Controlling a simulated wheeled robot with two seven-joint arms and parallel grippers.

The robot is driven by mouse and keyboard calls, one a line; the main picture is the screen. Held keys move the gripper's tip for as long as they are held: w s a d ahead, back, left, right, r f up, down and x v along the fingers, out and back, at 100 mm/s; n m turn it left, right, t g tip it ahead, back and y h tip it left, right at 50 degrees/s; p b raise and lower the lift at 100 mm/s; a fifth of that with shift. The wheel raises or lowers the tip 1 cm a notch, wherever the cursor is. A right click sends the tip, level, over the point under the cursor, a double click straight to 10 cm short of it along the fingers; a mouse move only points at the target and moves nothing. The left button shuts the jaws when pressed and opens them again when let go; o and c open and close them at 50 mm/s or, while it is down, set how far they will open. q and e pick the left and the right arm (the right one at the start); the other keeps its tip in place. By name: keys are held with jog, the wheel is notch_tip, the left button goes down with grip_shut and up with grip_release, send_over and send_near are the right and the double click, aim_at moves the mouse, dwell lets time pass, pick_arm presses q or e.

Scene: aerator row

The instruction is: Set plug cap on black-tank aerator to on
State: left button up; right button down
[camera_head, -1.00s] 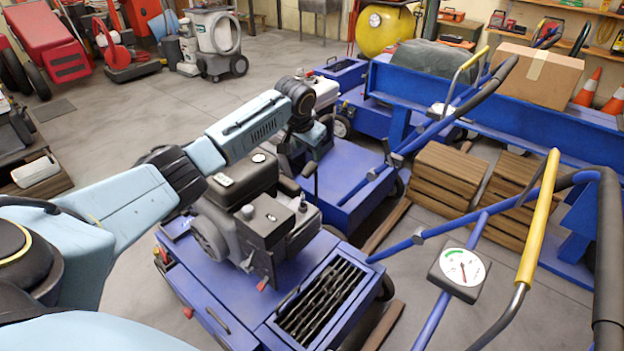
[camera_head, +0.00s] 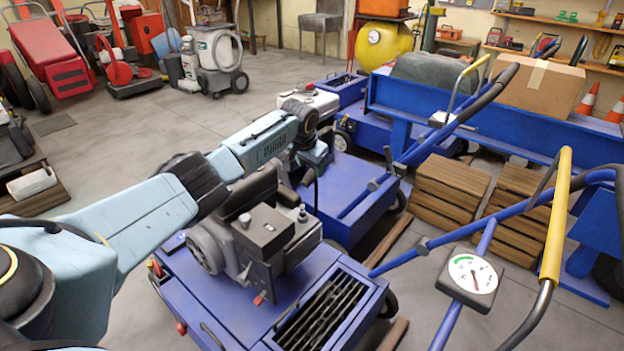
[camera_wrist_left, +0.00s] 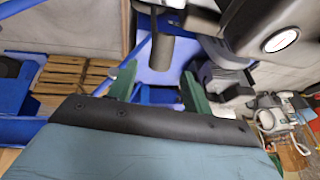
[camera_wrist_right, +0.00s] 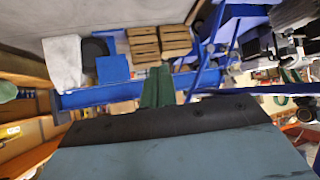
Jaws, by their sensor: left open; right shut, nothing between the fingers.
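The near blue aerator carries a black engine (camera_head: 268,235) with a dark tank (camera_head: 252,188), partly covered by my left arm. In the left wrist view a dark rounded body with a pale oval label (camera_wrist_left: 282,40) fills the top right; it looks like the tank. A small upright fitting (camera_head: 303,213) stands at the engine's right side; I cannot tell whether it is the plug cap. My left gripper (camera_wrist_left: 157,86) is open just beyond the engine, with empty fingers. A dark grey cylinder (camera_wrist_left: 160,52) shows past its fingertips. My right gripper (camera_wrist_right: 158,86) is shut and empty, away from the engine.
A second blue aerator (camera_head: 345,200) stands close behind. Blue handlebars with a yellow grip (camera_head: 556,215) and a gauge (camera_head: 472,278) rise at the right. Wooden crates (camera_head: 450,190) stand beyond. Open floor (camera_head: 150,120) lies at the left.

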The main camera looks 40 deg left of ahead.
aim_at(311, 172)
pick_arm(q)
jog(key=b+x, duration=0.2)
jog(key=x, duration=0.1)
jog(key=shift+f, duration=0.15)
jog(key=shift+b+x, duration=1.1)
jog(key=shift+b, duration=0.05)
jog(key=shift+f, duration=0.1)
pick_arm(e)
jog(key=w+a+r+t+y, duration=0.1)
jog(key=a+r+t+y, duration=0.1)
jog(key=r+t, duration=0.4)
jog(key=w+a+r+t+y, duration=0.1)
jog(key=a+r+t+y, duration=0.1)
jog(key=r+t, duration=0.4)
jog(key=shift+w+r+n, duration=0.3)
jog(key=shift+w+r, duration=0.05)
jog(key=shift+r, duration=2.25)
pick_arm(q)
jog(key=shift+c, duration=0.3)
grip_shut()
